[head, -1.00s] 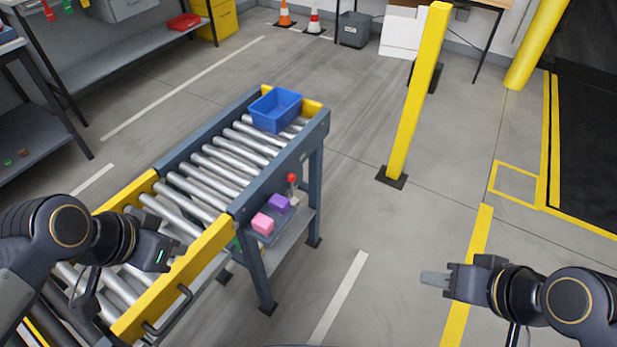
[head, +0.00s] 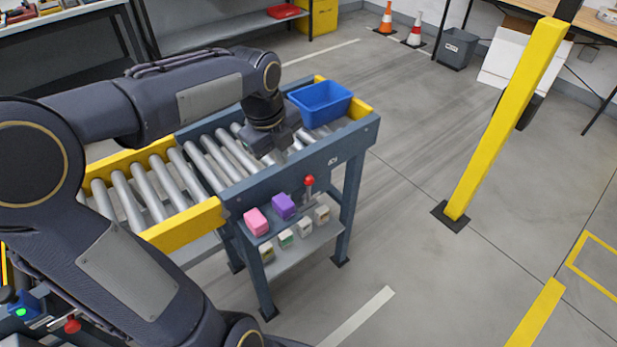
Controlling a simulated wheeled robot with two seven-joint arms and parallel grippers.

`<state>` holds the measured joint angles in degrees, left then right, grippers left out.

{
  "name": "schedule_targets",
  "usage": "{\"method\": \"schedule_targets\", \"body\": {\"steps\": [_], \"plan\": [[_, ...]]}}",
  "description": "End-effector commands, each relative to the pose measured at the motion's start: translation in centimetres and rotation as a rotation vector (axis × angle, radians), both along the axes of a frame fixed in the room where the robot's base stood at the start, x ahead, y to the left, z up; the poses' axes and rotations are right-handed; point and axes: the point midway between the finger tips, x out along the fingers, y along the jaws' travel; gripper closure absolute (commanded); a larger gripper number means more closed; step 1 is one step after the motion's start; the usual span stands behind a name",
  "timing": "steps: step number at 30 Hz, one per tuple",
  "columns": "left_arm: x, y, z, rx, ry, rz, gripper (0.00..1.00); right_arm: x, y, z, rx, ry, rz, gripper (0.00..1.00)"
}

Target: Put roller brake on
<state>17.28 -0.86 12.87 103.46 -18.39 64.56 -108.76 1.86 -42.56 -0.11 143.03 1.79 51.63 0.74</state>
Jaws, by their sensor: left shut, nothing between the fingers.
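The roller brake looks like a short lever with a red knob (head: 309,182). It stands roughly upright on the near side of the roller conveyor (head: 222,206), below the side rail. My left gripper (head: 290,148) is over the rollers, just behind that rail and above and slightly left of the knob, apart from it. It points down, shut and empty, its fingertips partly hidden by its own body. My right gripper is out of view.
A blue bin (head: 322,104) sits at the conveyor's far end, close to my left gripper. A pink block (head: 256,222) and a purple block (head: 284,206) lie beside the lever. A yellow post (head: 505,120) stands right. Floor between is clear.

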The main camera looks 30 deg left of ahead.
Motion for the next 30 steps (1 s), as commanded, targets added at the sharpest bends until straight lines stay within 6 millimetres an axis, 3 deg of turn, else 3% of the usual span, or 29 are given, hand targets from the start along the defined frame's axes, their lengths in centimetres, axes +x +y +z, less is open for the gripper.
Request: {"method": "schedule_targets", "body": {"steps": [8,22,30], "plan": [[0.1,-0.1,-1.1,-0.001,0.004,0.002,1.00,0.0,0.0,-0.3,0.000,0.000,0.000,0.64],[2.0,-0.4,-10.3,-0.002,0.004,0.002,1.00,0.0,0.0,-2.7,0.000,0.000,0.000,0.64],[5.2,-1.2,-11.3,-0.002,0.001,0.001,1.00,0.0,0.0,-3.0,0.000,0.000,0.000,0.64]]}}
